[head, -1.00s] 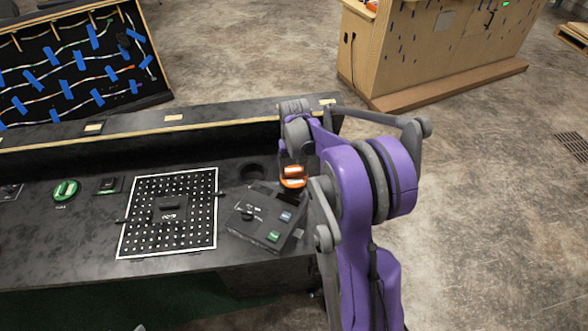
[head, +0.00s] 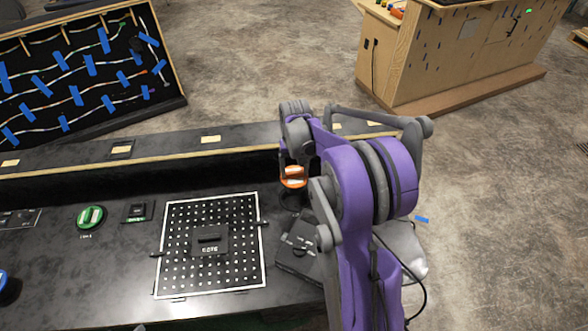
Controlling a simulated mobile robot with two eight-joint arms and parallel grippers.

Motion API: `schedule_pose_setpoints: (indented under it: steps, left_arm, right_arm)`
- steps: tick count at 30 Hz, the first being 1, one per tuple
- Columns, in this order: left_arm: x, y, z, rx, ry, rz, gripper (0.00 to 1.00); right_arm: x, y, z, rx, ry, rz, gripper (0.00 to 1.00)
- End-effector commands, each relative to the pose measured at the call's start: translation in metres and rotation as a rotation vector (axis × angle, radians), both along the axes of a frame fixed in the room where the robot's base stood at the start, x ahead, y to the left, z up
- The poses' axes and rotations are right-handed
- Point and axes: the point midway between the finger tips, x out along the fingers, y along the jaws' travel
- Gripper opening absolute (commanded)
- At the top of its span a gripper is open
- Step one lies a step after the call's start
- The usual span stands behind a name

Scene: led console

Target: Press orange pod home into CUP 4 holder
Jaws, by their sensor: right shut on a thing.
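The orange pod (head: 293,181), with pale bands, is at the console's back right. My right gripper (head: 293,167) is shut on it from above, its fingers mostly hidden by my purple arm. A dark round holder (head: 291,199) shows just under the pod, partly covered by the pod and arm. I cannot read its label or tell how far the pod sits in it. My left gripper is not recognisable in view.
A dark control box (head: 297,250) stands in front of the holder, partly behind my arm. A white-framed perforated panel (head: 211,283) lies to the left. A green round knob (head: 91,217) is farther left. The raised back ledge (head: 165,148) runs behind the holder.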

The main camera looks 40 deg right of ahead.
Motion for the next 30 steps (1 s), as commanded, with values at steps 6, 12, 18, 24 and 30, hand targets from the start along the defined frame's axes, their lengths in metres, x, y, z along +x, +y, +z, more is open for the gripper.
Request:
schedule_pose_setpoints:
  steps: [6, 12, 18, 24, 30]
  left_arm:
    - [-0.004, 0.000, -0.007, 0.000, 0.007, 0.000, 0.50]
    - [-0.009, 0.000, -0.019, 0.000, 0.016, 0.000, 0.50]
    - [-0.013, 0.000, -0.028, 0.000, 0.024, 0.000, 0.50]
    - [-0.013, 0.000, -0.029, 0.000, 0.024, 0.000, 0.50]
    - [-0.013, 0.000, -0.029, 0.000, 0.024, 0.000, 0.50]
  right_arm:
    - [-0.001, 0.000, -0.012, 0.000, 0.002, 0.000, 0.25]
    - [-0.001, 0.000, -0.032, 0.001, 0.003, 0.000, 0.25]
    - [-0.001, 0.000, -0.049, 0.000, 0.002, 0.000, 0.25]
    - [0.000, 0.000, -0.052, 0.000, 0.000, 0.000, 0.25]
    - [0.000, 0.000, -0.052, 0.000, 0.000, 0.000, 0.25]
